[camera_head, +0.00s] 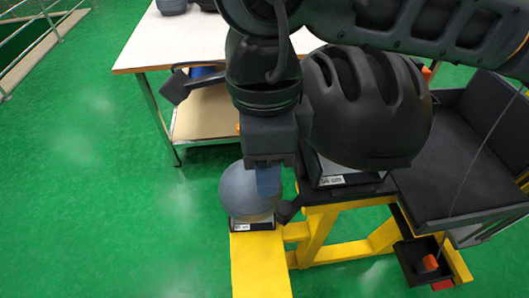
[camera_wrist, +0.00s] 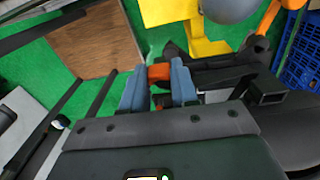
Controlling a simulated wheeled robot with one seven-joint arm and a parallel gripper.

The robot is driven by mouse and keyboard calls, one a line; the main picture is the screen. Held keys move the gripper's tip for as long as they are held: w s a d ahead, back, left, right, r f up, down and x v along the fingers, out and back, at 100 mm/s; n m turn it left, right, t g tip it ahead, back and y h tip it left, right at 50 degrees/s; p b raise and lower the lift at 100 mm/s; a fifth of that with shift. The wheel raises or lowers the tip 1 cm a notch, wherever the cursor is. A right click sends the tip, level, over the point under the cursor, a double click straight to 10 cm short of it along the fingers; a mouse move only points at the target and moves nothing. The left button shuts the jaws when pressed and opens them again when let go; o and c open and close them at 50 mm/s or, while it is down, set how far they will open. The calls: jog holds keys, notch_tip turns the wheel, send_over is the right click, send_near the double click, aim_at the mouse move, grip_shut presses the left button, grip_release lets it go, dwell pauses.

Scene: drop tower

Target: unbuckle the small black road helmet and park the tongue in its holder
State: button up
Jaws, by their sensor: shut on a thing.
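The black helmet (camera_head: 368,105) with long vents sits on a black stand at centre right in the head view. Dark straps or edges (camera_wrist: 215,78) show beside my fingers in the wrist view. My gripper (camera_wrist: 158,88) has blue fingers and is shut on a small orange piece, probably the buckle tongue (camera_wrist: 159,72). In the head view my gripper (camera_head: 268,180) hangs left of the helmet, in front of a grey ball. I cannot tell whether the orange piece is still joined to the buckle. A black square-ended part (camera_wrist: 266,92) lies right of the fingers; I cannot tell whether it is the holder.
The grey ball (camera_head: 238,197) rests on a yellow post (camera_head: 260,265). A black open box (camera_head: 412,262) with an orange item inside hangs at lower right, below a dark padded bin (camera_head: 450,165). A white-topped table (camera_head: 165,45) stands behind. Green floor at left is free.

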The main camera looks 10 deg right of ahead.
jog(key=shift+s+f+b, duration=0.4)
jog(key=shift+s, duration=0.35)
jog(key=shift+s+d+f+b, duration=0.5)
jog(key=shift+s+d+b, duration=1.2)
jog(key=shift+d+b, duration=2.3)
jog(key=shift+s+d+f+b, duration=0.5)
jog(key=shift+s+d+b, duration=1.25)
jog(key=shift+d, duration=4.35)
jog(key=shift+w+d+r+b, duration=0.6)
jog(key=shift+w+d+b, duration=0.5)
jog(key=shift+d, duration=2.15)
jog(key=shift+w+d+r+b, duration=0.6)
jog(key=shift+w+d+b, duration=0.5)
jog(key=shift+d, duration=2.1)
jog(key=w+d+r+p, duration=0.2)
jog(key=w+r+p, duration=0.2)
jog(key=w+r, duration=0.4)
jog(key=shift+w+d+r, duration=0.25)
jog(key=shift+w+d, duration=0.05)
jog(key=shift+w, duration=0.45)
